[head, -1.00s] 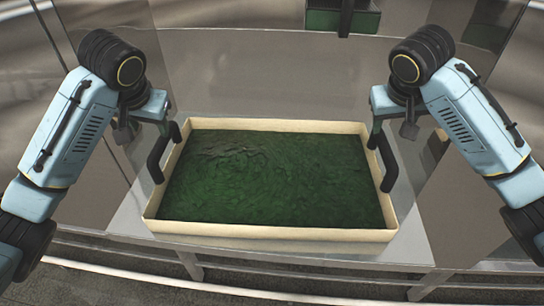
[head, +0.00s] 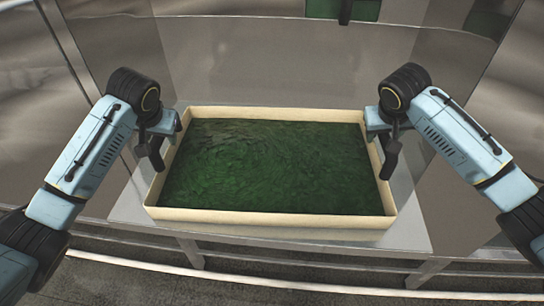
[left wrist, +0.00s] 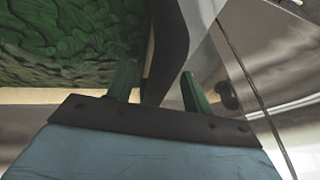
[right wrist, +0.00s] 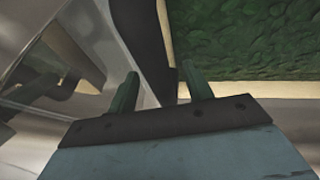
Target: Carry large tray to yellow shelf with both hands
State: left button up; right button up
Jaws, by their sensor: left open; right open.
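The large tray (head: 270,216) is a shallow cream-rimmed box filled with dark green material. It sits level on a metal surface in the middle of the head view. A black handle stands at each side, left (head: 152,157) and right (head: 389,161). My left gripper (head: 160,132) is open at the left handle; in the left wrist view that handle (left wrist: 168,50) passes between its green fingers (left wrist: 158,86). My right gripper (head: 377,130) is open at the right handle; in the right wrist view that handle (right wrist: 143,45) lies between its fingers (right wrist: 161,90). No yellow shelf is in view.
The metal surface (head: 400,232) extends a little beyond the tray, with its open edge towards me. Metal walls (head: 270,65) enclose the back and sides. A green object (head: 330,8) shows at the top, behind the tray.

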pick_arm(q)
jog(key=shift+x, duration=1.25)
pick_arm(e)
jog(key=shift+x, duration=1.3)
pick_arm(q)
grip_shut()
pick_arm(e)
grip_shut()
jog(key=shift+r, duration=0.1)
pick_arm(q)
jog(key=shift+w+r, duration=0.1)
jog(key=shift+r, duration=0.2)
pick_arm(e)
jog(key=shift+w+r, duration=0.1)
jog(key=shift+r, duration=0.1)
pick_arm(q)
jog(key=shift+w, duration=0.1)
pick_arm(e)
jog(key=shift+w, duration=0.1)
